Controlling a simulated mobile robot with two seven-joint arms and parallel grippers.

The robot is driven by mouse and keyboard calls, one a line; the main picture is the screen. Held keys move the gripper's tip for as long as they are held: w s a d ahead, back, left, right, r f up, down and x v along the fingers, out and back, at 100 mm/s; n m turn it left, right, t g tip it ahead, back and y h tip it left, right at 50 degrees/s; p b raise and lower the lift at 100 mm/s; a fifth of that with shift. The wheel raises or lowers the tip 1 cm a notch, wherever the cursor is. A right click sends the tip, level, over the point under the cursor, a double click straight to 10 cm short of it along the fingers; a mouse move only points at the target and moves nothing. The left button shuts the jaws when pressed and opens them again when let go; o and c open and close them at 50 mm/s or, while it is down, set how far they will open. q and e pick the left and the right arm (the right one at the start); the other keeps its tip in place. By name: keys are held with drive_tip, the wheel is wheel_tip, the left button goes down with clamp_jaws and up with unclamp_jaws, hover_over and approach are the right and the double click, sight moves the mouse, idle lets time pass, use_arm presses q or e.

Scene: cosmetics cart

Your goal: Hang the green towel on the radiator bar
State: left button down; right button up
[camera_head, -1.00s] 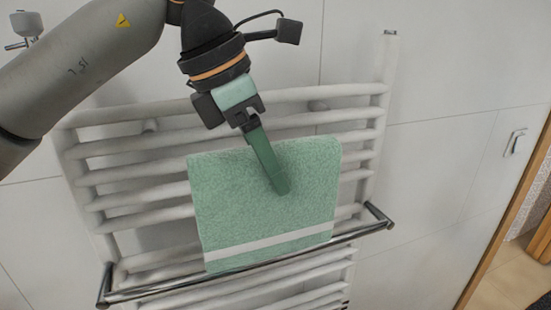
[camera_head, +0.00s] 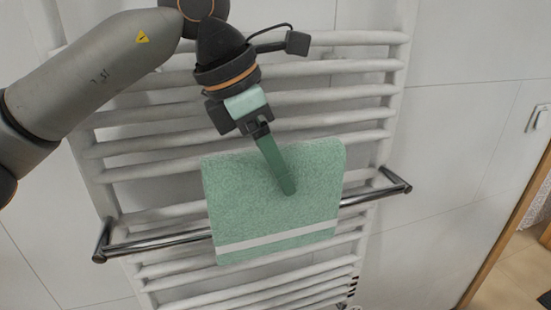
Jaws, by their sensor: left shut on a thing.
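The green towel (camera_head: 235,208) with a white stripe near its lower edge hangs from my left gripper (camera_head: 288,188). The gripper is shut on the towel's upper part, and one green finger shows in front of the cloth. The chrome radiator bar (camera_head: 160,243) runs across the front of the white radiator. The towel covers the bar's middle, with the lower part of the towel in front of it and its top edge above the bar. Whether the towel touches the bar, or has cloth behind it, is hidden. My right gripper is not in view.
The white ladder radiator (camera_head: 345,94) stands against the tiled wall behind the towel. Bare bar shows on both sides of the towel, up to the end brackets. A wooden door edge (camera_head: 505,233) stands at the right.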

sight(275, 218)
use_arm(q)
wheel_tip(275, 218, down, 4)
drive_tip(key=shift+b, duration=1.25)
drive_tip(key=shift+f+b, duration=0.3)
drive_tip(key=shift+f, duration=0.1)
drive_tip(key=shift+f+b, duration=0.65)
drive_tip(key=shift+f, duration=0.2)
drive_tip(key=shift+f+b, duration=0.6)
drive_tip(key=shift+f, duration=0.15)
drive_tip(key=shift+f+b, duration=0.5)
drive_tip(key=shift+f, duration=0.2)
drive_tip(key=shift+c, duration=0.9)
unclamp_jaws()
drive_tip(key=shift+o, duration=0.5)
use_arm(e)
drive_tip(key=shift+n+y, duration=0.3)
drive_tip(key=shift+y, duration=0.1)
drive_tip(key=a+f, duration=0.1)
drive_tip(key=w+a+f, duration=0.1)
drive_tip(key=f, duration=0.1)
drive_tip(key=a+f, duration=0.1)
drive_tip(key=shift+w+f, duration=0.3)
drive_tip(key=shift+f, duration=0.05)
